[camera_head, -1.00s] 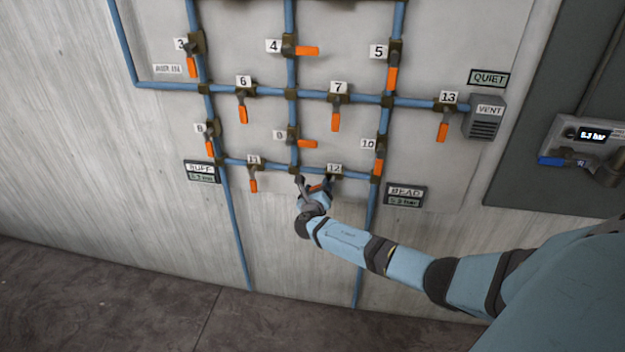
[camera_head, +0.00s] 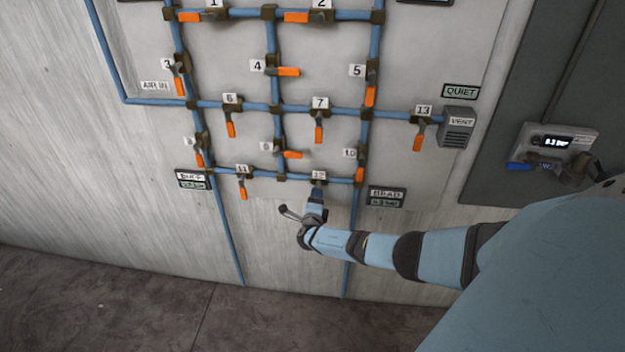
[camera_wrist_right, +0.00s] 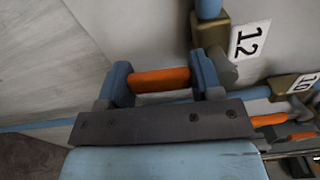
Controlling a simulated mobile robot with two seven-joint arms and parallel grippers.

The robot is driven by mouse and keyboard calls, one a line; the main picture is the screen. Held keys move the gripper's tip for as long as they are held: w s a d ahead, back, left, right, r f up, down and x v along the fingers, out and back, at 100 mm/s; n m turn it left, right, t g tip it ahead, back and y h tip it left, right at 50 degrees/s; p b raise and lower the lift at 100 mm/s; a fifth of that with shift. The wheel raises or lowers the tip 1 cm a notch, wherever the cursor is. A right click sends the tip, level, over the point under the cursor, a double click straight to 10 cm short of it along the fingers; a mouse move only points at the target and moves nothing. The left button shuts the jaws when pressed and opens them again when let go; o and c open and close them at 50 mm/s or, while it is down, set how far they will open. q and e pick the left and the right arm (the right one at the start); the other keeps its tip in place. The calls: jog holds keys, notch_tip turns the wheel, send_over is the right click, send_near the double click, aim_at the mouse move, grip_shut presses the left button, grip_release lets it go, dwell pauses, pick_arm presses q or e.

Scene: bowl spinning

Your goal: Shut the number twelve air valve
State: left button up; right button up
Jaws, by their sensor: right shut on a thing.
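Valve twelve, with its small white label (camera_head: 318,175), sits on the lowest horizontal pipe of the wall panel, right of valve eleven (camera_head: 243,180). My right gripper (camera_head: 317,191) is just below it, and its orange handle is hidden there in the head view. In the right wrist view, the orange handle (camera_wrist_right: 161,79) lies between the two blue fingers of my right gripper (camera_wrist_right: 164,84), which is shut on it. The brass valve body (camera_wrist_right: 210,32) and the 12 label (camera_wrist_right: 249,41) show just beyond the fingers. My left gripper is out of view.
Valve ten (camera_head: 358,164) is close on the right, and valve nine (camera_head: 284,152) is up to the left; both have orange handles. The BEAD sign (camera_head: 386,196) is right of valve twelve. A grey pressure gauge box (camera_head: 556,143) is at far right.

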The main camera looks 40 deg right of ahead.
jog(key=shift+s+d+n+p, duration=0.15)
jog(key=shift+s+n+p, duration=0.2)
jog(key=shift+n, duration=0.35)
jog(key=shift+f, duration=0.1)
jog(key=o, duration=1.3)
jog(key=p+v, duration=0.2)
jog(key=v, duration=1.1)
jog(key=shift+s+a, duration=0.25)
jog(key=shift+a, duration=0.1)
